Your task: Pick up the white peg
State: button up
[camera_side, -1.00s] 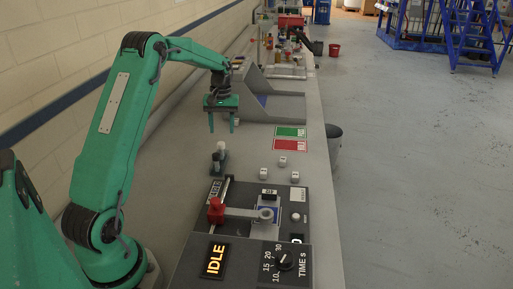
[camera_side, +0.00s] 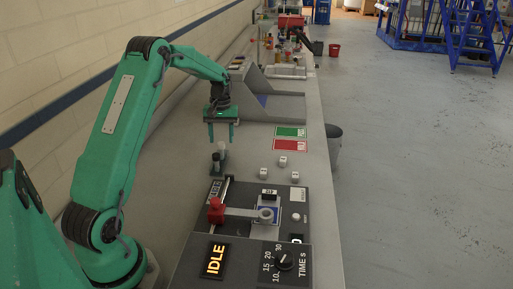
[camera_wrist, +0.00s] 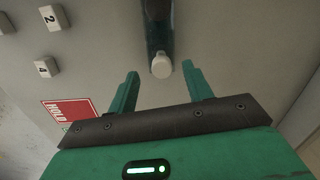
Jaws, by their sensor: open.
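The white peg (camera_side: 221,147) stands upright at the far end of a small dark holder (camera_side: 217,165) on the bench. In the wrist view its round white top (camera_wrist: 161,66) shows between and just ahead of my two fingertips, with the dark holder (camera_wrist: 158,28) beyond it. My gripper (camera_side: 220,139) is open and empty, fingers pointing down, just above and behind the peg in the side view. In the wrist view my gripper (camera_wrist: 160,74) has one finger on each side of the peg's line, with no visible contact.
A control panel with a red-knobbed lever (camera_side: 216,210) and an IDLE display (camera_side: 215,261) lies nearer the camera. Small white numbered cubes (camera_side: 283,161) lie right of the holder. A red and green sign (camera_side: 291,139) and a grey sloped housing (camera_side: 280,103) are beyond.

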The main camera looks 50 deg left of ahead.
aim_at(221, 143)
jog(key=shift+s+f, duration=0.2)
jog(key=shift+f, duration=1.9)
grip_shut()
jog(key=shift+r, duration=0.2)
jog(key=shift+r, duration=0.2)
notch_tip(221, 143, up, 3)
jog(key=shift+r, duration=0.1)
jog(key=d+r, duration=0.7)
jog(key=d, duration=0.4)
jog(key=shift+w+d, duration=0.2)
jog(key=shift+d, duration=0.15)
